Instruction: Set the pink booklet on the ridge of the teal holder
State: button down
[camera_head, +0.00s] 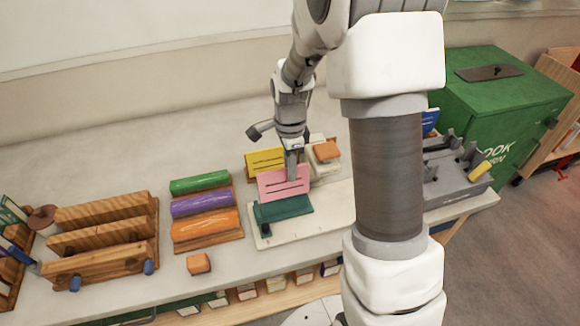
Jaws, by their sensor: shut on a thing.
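The pink booklet (273,184) is in the camera_head view, upright and slightly tilted, with dark lines on its face. My gripper (292,172) points down and is shut on the booklet near its upper edge. The teal holder (283,209) lies on a pale board directly below and in front of the booklet. The booklet's lower edge is at or just above the holder's ridge; I cannot tell whether they touch. Part of the booklet is hidden by my gripper's fingers.
A yellow booklet (257,161) stands behind the pink one. An orange block (327,150) sits behind right. Left are green, purple and orange rolls (202,204), a small orange block (198,263) and a wooden rack (103,235). My arm hides the table's right part; a green bin (500,100) stands beyond.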

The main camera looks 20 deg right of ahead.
aim_at(290, 186)
jog(key=shift+f, duration=0.1)
jog(key=shift+f+b, duration=1.1)
jog(key=shift+f, duration=0.35)
jog(key=shift+f, duration=0.15)
jog(key=shift+f+b, duration=0.9)
jog(key=shift+f, duration=0.2)
jog(key=shift+f+b, duration=0.55)
jog(key=shift+f, duration=0.25)
dwell(1.0)
jog(key=c, duration=0.6)
grip_release()
jog(key=shift+r, duration=0.1)
